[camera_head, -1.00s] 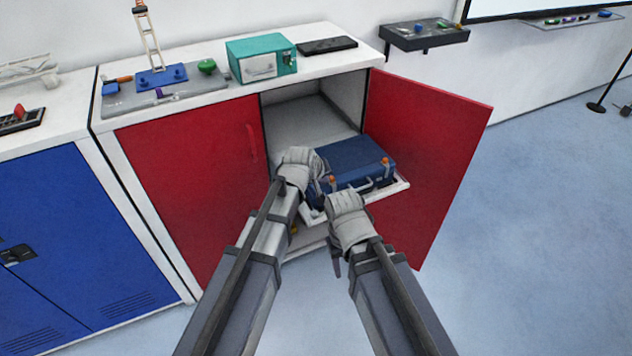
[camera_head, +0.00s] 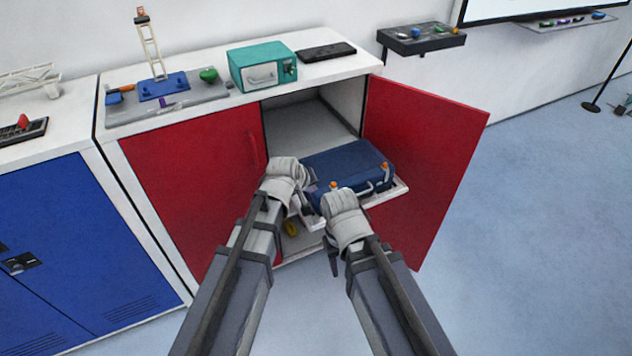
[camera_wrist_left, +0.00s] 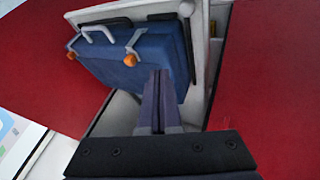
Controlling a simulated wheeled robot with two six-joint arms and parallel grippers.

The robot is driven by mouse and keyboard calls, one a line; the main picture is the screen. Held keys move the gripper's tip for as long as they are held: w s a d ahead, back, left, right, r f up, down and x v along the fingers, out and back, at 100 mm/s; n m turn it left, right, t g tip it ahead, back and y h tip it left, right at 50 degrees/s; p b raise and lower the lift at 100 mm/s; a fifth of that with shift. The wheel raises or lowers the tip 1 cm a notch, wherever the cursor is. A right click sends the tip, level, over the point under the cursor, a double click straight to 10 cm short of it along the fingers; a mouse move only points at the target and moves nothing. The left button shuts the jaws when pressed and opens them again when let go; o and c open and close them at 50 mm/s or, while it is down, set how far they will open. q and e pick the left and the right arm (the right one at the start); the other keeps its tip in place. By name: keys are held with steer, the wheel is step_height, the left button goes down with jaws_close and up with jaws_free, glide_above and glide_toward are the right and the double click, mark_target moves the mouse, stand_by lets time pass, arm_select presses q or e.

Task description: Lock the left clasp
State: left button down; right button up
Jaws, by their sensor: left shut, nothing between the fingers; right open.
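A blue case (camera_head: 345,160) lies on a white pull-out shelf (camera_head: 396,192) in the open cabinet. Its handle (camera_head: 378,186) and two orange-tipped metal clasps are on the front side. The left clasp (camera_head: 333,184) is close to my right gripper; it also shows in the left wrist view (camera_wrist_left: 130,60). The right clasp (camera_head: 385,165) is further right. I cannot tell whether either clasp is locked. My left gripper (camera_head: 306,208) is shut and empty beside the case's left end; its fingers (camera_wrist_left: 160,80) overlap the case in the wrist view. My right gripper (camera_head: 333,243) is open, in front of the case, fingers partly hidden.
The red cabinet door (camera_head: 425,165) stands open on the right, and a closed red door (camera_head: 190,180) is on the left. A teal box (camera_head: 262,62) and a crane model (camera_head: 152,50) stand on the white top. A yellow object (camera_head: 290,228) is below the shelf.

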arm_select(q)
steer(key=p+v, duration=0.4)
steer(key=v, duration=0.2)
steer(key=shift+r, duration=0.2)
steer(key=shift+s+a, duration=0.1)
steer(key=shift+s, duration=0.05)
steer(key=s+a+f+m+g+y, duration=0.1)
steer(key=s+f+m+g+y, duration=0.1)
steer(key=s, duration=0.7)
steer(key=s+f+m+g+y, duration=0.2)
steer(key=s+m+g, duration=0.3)
steer(key=s, duration=0.4)
steer(key=shift+s+a+f+m, duration=0.15)
steer(key=shift+s+a+m, duration=0.15)
steer(key=shift+m, duration=0.2)
stand_by(0.4)
